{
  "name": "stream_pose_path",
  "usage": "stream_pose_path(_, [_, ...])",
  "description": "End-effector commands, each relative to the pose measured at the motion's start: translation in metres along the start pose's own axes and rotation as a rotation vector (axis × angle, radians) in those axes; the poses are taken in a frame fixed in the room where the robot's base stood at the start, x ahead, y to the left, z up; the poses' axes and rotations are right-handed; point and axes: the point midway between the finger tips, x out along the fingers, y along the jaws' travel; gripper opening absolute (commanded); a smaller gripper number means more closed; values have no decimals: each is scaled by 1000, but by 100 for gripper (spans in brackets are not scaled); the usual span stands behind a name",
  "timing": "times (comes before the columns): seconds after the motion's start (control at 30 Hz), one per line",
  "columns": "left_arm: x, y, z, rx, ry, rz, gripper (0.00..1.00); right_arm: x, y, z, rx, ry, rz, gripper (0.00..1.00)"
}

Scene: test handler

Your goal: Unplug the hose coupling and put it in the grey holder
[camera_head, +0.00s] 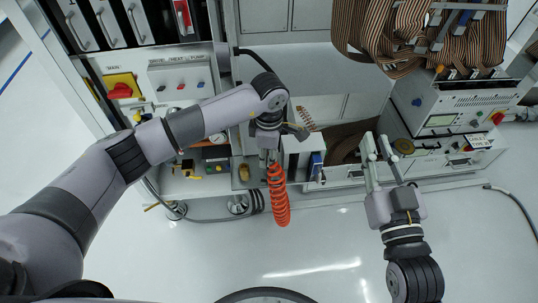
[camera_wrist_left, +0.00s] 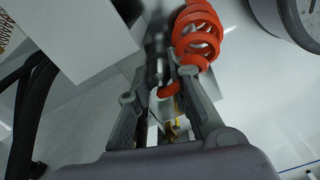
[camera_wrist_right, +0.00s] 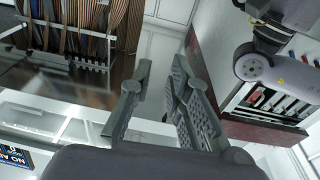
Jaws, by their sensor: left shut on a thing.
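My left gripper (camera_head: 268,158) hangs over the bench in the head view, shut on the hose coupling. The coupling (camera_wrist_left: 156,62) is a dark, blurred piece between the fingers in the left wrist view. An orange coiled hose (camera_head: 278,195) hangs below this gripper; it also shows in the left wrist view (camera_wrist_left: 198,32). The coupling's far end and any socket are hidden in the head view. I cannot surely pick out the grey holder. My right gripper (camera_head: 376,150) is open and empty, its parted fingers also showing in the right wrist view (camera_wrist_right: 161,72).
A white box (camera_head: 297,158) stands just right of my left gripper. A control panel (camera_head: 182,75) with a red-yellow switch (camera_head: 122,88) is at the left. A white instrument (camera_head: 440,120) and brown ribbon cables (camera_head: 375,35) are at the right. The floor in front is clear.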

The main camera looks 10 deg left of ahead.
Motion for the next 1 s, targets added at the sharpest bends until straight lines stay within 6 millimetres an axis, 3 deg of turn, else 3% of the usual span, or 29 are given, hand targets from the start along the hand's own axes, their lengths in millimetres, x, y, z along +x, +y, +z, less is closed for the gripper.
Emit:
stream_pose_path(0.6, [5, 0, 0, 0, 0, 0, 0, 1, -2, -14, 3, 80, -4, 17])
stream_pose_path(0.63, [4, 0, 0, 0, 0, 1, 21, 1, -2, -15, 3, 84, -4, 17])
stream_pose_path(1.0, [4, 0, 0, 0, 0, 0, 42, 1, -2, -15, 3, 82, -5, 17])
